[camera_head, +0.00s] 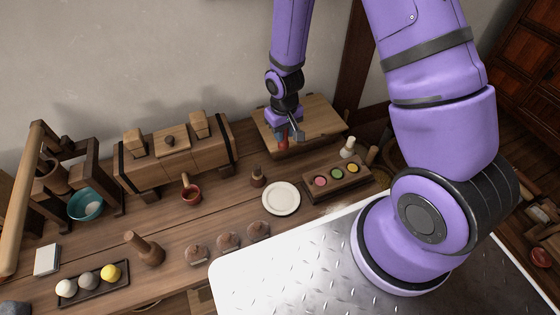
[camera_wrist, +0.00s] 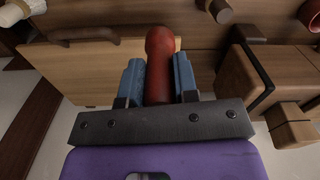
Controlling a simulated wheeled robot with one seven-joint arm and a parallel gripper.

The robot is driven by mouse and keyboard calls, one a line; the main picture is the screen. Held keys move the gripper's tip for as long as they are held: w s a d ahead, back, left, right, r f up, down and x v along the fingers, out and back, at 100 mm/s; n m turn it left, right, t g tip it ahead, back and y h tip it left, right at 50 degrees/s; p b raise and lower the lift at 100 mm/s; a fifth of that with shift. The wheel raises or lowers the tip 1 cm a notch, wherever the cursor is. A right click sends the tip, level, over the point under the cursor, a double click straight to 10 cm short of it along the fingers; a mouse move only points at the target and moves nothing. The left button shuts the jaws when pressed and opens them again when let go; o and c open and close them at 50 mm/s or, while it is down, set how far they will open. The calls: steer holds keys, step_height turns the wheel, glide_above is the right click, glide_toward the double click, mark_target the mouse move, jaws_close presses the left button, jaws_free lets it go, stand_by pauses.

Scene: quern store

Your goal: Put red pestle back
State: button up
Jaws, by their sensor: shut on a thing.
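The red pestle (camera_head: 283,143) is held by my gripper (camera_head: 286,134) in front of the raised wooden board (camera_head: 325,119) at the back of the bench. In the wrist view the red pestle (camera_wrist: 159,62) stands out between the two blue-grey fingers of my gripper (camera_wrist: 158,75), which are shut on it. The wooden board also shows behind it in the wrist view (camera_wrist: 90,75). I cannot tell whether the pestle touches the board. A wooden block (camera_head: 345,190) with pink, green and yellow wells stands in front of the board, with a cream pestle (camera_head: 347,148) behind it.
A white plate (camera_head: 281,198) and a small dark brown peg-like piece (camera_head: 257,177) stand nearby. A red mortar (camera_head: 191,194), a wooden chest (camera_head: 180,155) and a teal bowl (camera_head: 86,204) lie to the left. Several round brown pieces (camera_head: 228,242) line the front edge.

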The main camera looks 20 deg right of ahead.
step_height(320, 180, down, 13)
steer(key=shift+d+f, duration=0.1)
stand_by(0.6)
steer(key=shift+f, duration=0.1)
steer(key=o, duration=0.9)
step_height(320, 180, up, 12)
steer(key=shift+r, duration=0.25)
